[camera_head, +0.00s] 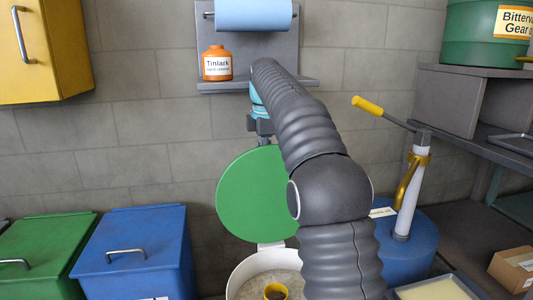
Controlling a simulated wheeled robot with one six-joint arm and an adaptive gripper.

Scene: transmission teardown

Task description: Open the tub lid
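The white round tub (240,272) stands low in the middle, its top open and partly cut off by the bottom edge. Its green round lid (245,195) stands raised, nearly upright, above the pale hinge (270,246) at the tub's back rim. My gripper (262,138) is at the lid's top edge, pointing down. Its fingertips are small and partly hidden, so I cannot tell whether they touch the lid or are open. My dark arm covers the right side of the lid and tub.
A yellow-rimmed round thing (275,291) sits inside the tub. A blue bin (138,250) and a green bin (45,252) stand left. A blue drum with a pump (405,200) stands right. Above is a wall shelf (225,86) with an orange Tinlark bottle (217,64).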

